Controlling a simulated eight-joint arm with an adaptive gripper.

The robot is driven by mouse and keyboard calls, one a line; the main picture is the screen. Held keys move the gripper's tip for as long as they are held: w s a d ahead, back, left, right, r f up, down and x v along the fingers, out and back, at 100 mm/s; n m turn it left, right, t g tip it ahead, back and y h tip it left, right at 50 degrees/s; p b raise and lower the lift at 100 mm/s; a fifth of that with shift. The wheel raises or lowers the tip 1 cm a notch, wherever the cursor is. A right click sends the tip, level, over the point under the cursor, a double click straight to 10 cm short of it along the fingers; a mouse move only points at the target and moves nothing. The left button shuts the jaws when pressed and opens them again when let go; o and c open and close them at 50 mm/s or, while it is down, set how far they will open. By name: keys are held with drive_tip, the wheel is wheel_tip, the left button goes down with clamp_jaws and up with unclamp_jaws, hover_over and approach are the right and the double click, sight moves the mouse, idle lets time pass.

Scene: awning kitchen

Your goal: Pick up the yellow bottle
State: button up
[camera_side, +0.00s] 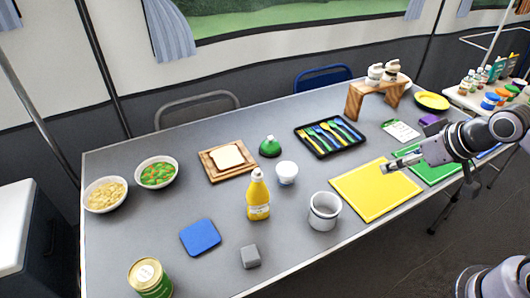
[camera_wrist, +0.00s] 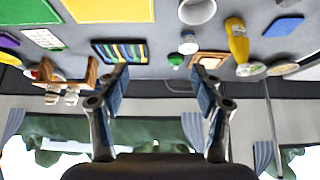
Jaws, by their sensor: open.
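The yellow bottle (camera_side: 258,198) stands upright on the grey table, left of the white mug and in front of the small white cup. It also shows in the wrist view (camera_wrist: 237,40), where the scene appears upside down, at upper right. My gripper (camera_side: 387,164) is above the yellow board, well to the right of the bottle. Its two fingers stand wide apart in the wrist view (camera_wrist: 160,72), with nothing between them.
Near the bottle are the white mug (camera_side: 323,213), small white cup (camera_side: 287,173), blue square (camera_side: 201,238) and grey block (camera_side: 250,257). The yellow board (camera_side: 372,195) lies below my gripper. A cutlery tray (camera_side: 306,129) and bread board (camera_side: 208,173) lie further back. A can (camera_side: 148,278) stands front left.

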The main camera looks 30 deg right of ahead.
drive_tip(key=w+a+r+n+g, duration=0.2)
drive_tip(key=w+a+r+n, duration=0.15)
drive_tip(key=w, duration=0.25)
drive_tip(key=n+g, duration=0.5)
drive_tip(key=n, duration=0.9)
approach(258, 186)
drive_tip(key=shift+w+d+f+m, duration=0.1)
drive_tip(key=shift+w+d+m, duration=0.15)
drive_tip(key=shift+w+d, duration=0.3)
drive_tip(key=shift+a+f, duration=0.15)
drive_tip(key=shift+f, duration=0.1)
wheel_tip(258, 186, down, 11)
drive_tip(key=shift+w+a+r, duration=0.1)
drive_tip(key=shift+w, duration=0.1)
